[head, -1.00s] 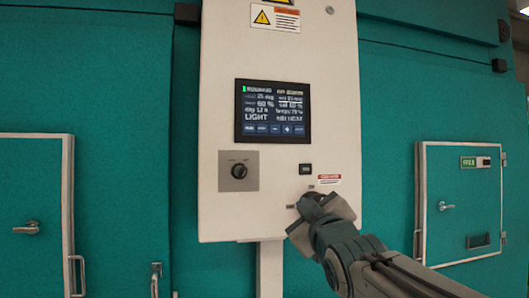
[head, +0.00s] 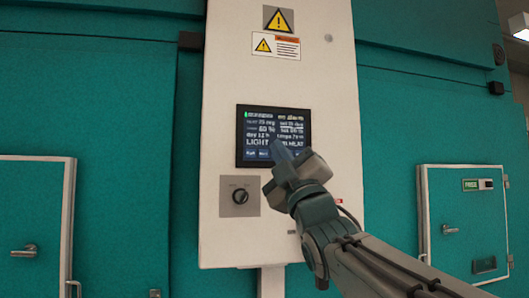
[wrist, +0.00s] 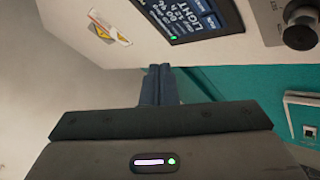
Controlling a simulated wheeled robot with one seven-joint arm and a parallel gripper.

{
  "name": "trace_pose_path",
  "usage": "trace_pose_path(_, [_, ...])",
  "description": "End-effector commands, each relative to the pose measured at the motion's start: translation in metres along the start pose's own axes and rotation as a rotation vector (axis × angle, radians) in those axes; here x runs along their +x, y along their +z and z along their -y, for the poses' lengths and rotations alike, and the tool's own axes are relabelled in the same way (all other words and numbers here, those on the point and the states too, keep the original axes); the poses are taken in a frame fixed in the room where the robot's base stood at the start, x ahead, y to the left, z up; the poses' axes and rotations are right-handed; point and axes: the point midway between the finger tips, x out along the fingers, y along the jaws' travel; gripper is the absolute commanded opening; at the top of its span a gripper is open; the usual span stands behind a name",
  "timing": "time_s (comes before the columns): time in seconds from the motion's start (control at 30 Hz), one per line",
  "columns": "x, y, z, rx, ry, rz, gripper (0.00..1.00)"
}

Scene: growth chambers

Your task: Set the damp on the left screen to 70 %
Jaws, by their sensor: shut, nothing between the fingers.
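One dark touch screen (head: 272,124) is set in a pale control cabinet in the head view. Its left column shows a line reading about 60 % above a day line and the word LIGHT; the small text is blurred. My gripper (head: 281,150) is shut and empty, in front of the screen's lower right part, and hides some of its bottom row of buttons. I cannot tell whether the fingertips touch the glass. In the wrist view, the screen (wrist: 188,15) is cut off at the top, and my shut fingers (wrist: 160,85) point toward the cabinet face.
A rotary knob (head: 239,196) on a grey plate sits below the screen. Warning labels (head: 276,46) are above it. Teal chamber walls with a left door (head: 32,222) and a right door (head: 463,222) flank the cabinet.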

Motion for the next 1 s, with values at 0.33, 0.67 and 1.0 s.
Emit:
trace_pose_path(0.33, [0.038, 0.024, 0.023, 0.002, -0.002, 0.003, 0.0])
trace_pose_path(0.67, [0.053, 0.039, 0.038, 0.001, 0.0, 0.001, 0.0])
trace_pose_path(1.0, [0.054, 0.04, 0.04, 0.001, 0.0, 0.002, 0.0])
